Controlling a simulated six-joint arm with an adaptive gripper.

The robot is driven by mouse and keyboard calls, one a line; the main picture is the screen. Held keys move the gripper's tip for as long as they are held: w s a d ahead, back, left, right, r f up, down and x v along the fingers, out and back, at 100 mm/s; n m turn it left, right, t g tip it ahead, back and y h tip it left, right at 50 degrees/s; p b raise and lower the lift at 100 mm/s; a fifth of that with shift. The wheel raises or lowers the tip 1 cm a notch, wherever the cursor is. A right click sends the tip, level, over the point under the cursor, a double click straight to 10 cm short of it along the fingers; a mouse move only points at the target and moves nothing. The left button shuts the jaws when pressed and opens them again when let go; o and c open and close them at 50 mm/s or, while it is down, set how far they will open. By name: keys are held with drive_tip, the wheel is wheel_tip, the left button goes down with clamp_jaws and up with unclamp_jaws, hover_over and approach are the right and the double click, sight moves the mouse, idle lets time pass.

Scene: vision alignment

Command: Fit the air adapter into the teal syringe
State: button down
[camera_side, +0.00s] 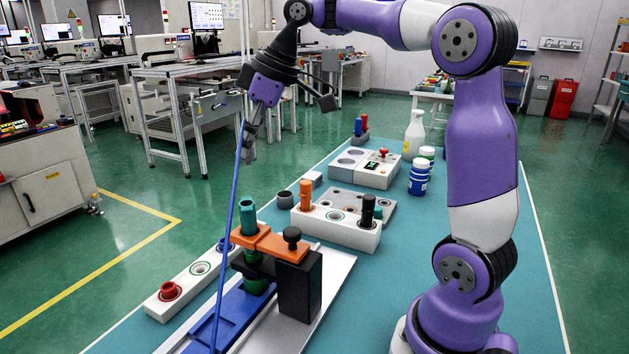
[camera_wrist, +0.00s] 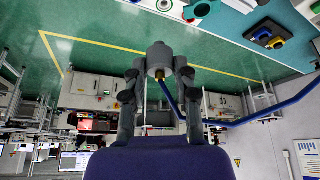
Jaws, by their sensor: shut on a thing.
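The teal syringe (camera_side: 248,215) stands upright in the orange clamp (camera_side: 275,244) of a black fixture in the side view. My gripper (camera_side: 250,146) is above and behind it in that view, apart from it. In the wrist view my gripper (camera_wrist: 158,82) is shut on the air adapter (camera_wrist: 159,57), a grey cylinder with a brass fitting at its near end. A blue hose (camera_side: 231,220) runs from the adapter down past the left of the clamp; it also shows in the wrist view (camera_wrist: 240,122). The adapter's outline is small and partly hidden by the fingers in the side view.
A white strip with a red part (camera_side: 169,291) lies left of the fixture. A white block (camera_side: 335,228) with orange and black cylinders stands to its right. Bottles (camera_side: 419,178) and a white box (camera_side: 360,168) stand farther back. Blue-green tabletop (camera_side: 440,235) is bare near my arm.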

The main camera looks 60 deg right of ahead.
sight(247, 164)
drive_tip(key=shift+n, duration=0.7)
drive_tip(key=shift+s+a+f, duration=0.4)
drive_tip(key=shift+s+a, duration=0.05)
drive_tip(key=shift+a, duration=0.25)
drive_tip(key=shift+s+a+f, duration=0.4)
drive_tip(key=shift+a+f, duration=0.05)
drive_tip(key=shift+a, duration=0.25)
drive_tip(key=shift+s+a+f, duration=0.4)
drive_tip(key=shift+s+a, duration=0.05)
drive_tip(key=shift+a, duration=0.25)
drive_tip(key=shift+f, duration=0.15)
drive_tip(key=shift+f, duration=0.55)
drive_tip(key=shift+f, duration=0.7)
drive_tip(key=c, duration=0.5)
unclamp_jaws()
drive_tip(key=shift+c, duration=0.2)
